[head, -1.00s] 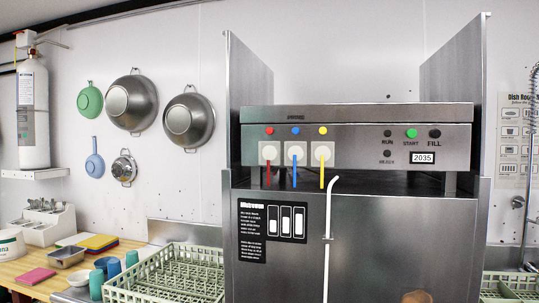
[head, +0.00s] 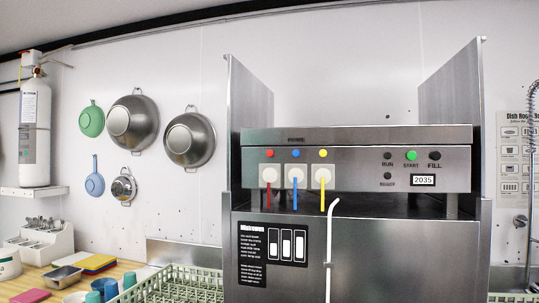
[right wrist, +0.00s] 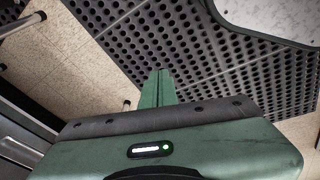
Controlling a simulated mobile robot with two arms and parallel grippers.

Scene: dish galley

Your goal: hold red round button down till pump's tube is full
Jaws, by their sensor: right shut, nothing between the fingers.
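The red round button (head: 269,154) sits on the steel front panel of the dish machine, above a white square pump unit (head: 270,177). A thin red tube (head: 269,200) hangs below that unit. I cannot tell how full the tube is. Similar units with blue (head: 296,154) and yellow (head: 323,154) buttons stand to its right. No gripper touches the red button. My right gripper (right wrist: 161,72) shows in the right wrist view with its green fingers shut and empty, over a black perforated floor mat. My left gripper is not in view.
The panel also has a green START button (head: 411,155), a black FILL knob (head: 435,155) and a display reading 2035 (head: 424,180). A white pipe (head: 329,245) rises in front of the machine. A green dish rack (head: 180,283) stands at left.

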